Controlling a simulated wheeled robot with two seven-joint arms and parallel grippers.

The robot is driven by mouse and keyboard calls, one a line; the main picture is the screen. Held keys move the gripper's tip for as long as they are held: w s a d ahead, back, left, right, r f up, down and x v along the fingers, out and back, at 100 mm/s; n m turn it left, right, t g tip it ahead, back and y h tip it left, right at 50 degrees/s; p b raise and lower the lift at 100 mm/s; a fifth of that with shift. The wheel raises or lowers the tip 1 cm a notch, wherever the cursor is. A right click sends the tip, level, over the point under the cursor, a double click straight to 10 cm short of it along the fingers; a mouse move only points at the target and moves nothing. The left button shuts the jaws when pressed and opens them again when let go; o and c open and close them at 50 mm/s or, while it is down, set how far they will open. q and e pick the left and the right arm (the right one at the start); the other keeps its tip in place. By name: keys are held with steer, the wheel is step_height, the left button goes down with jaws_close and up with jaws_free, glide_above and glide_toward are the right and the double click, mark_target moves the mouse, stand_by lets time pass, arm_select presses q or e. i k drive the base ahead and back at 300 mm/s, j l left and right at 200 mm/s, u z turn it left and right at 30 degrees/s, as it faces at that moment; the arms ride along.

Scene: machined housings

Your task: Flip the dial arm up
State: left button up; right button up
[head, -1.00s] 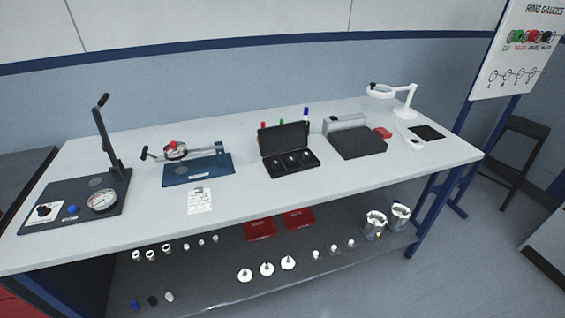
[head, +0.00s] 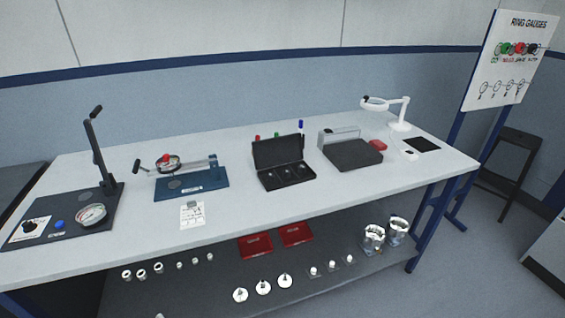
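The dial arm (head: 190,165) is a grey bar with a round dial gauge (head: 167,162) that has a red part on it. It lies low and roughly level over a blue base plate (head: 208,182) on the bench, left of the middle. Its right end meets a grey upright bracket (head: 213,161), and a dark handle (head: 137,170) sticks out at its left end. Neither of my grippers shows in the head view.
On the white bench (head: 250,212), a black plate with a tall lever (head: 97,145) stands left. An open black case (head: 285,173), a dark grey block (head: 350,155) and a white magnifier lamp (head: 400,112) stand right. A paper card (head: 192,215) lies in front of the blue base.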

mark_target(175, 165)
steer(key=i+l, duration=0.1)
steer(key=i, duration=0.4)
steer(key=i+l, duration=0.1)
steer(key=i, duration=0.45)
steer(key=i+l+u, duration=0.1)
steer(key=i, duration=0.4)
